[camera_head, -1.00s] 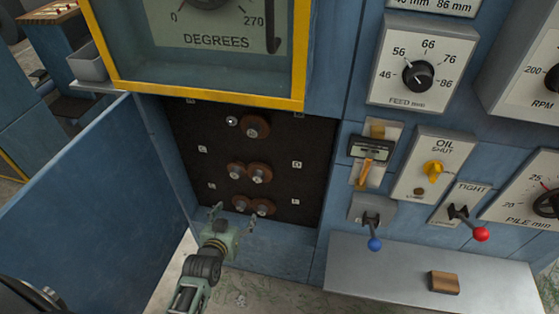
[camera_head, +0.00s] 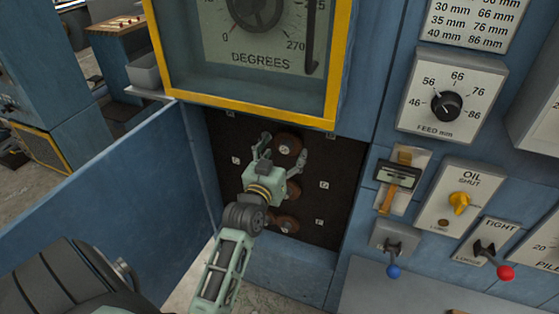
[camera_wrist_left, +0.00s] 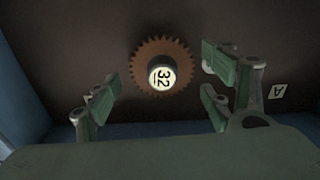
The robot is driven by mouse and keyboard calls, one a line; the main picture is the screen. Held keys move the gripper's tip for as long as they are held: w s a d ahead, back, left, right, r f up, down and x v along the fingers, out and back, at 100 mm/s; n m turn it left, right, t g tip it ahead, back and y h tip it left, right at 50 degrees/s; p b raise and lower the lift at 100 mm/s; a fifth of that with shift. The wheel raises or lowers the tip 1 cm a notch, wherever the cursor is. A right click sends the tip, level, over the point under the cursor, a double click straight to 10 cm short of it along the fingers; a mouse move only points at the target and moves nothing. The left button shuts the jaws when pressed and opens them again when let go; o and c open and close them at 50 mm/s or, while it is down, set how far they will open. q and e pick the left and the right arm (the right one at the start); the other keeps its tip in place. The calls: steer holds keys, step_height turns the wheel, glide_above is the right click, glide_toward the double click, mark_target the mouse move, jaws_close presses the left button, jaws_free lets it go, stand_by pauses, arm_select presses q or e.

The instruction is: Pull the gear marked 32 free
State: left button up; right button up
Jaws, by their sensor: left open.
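The gear marked 32 (camera_wrist_left: 162,77) is a brown toothed wheel with a pale round hub, mounted on the dark back panel. In the left wrist view it lies between and beyond my open fingers, which do not visibly touch it. In the head view the top brown gear (camera_head: 290,143) shows between the fingertips of my left gripper (camera_head: 281,150). The gripper is open and empty, reaching into the cabinet recess. It partly hides the lower gears (camera_head: 287,223). My right gripper is not in view.
The blue cabinet door (camera_head: 110,195) stands open on the left. A yellow-framed degrees window (camera_head: 250,100) overhangs the recess. To the right are a feed dial (camera_head: 446,105), an oil switch (camera_head: 459,203) and levers with blue (camera_head: 393,271) and red (camera_head: 505,272) knobs.

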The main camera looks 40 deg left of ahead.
arm_select(q)
steer(key=shift+x, duration=0.9)
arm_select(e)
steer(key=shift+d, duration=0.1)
arm_select(q)
steer(key=shift+c, duration=0.4)
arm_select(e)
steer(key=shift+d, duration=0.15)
arm_select(q)
steer(key=shift+c, duration=0.9)
steer(key=c, duration=0.9)
steer(key=shift+s, duration=0.1)
steer(key=shift+c, duration=0.3)
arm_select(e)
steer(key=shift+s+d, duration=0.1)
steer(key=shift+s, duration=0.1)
arm_select(q)
steer(key=shift+s+f, duration=0.1)
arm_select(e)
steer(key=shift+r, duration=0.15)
arm_select(q)
steer(key=shift+s+d, duration=0.1)
steer(key=shift+s, duration=0.05)
steer(key=shift+s+d+p, duration=0.1)
steer(key=shift+s+p, duration=0.35)
steer(key=shift+s, duration=0.05)
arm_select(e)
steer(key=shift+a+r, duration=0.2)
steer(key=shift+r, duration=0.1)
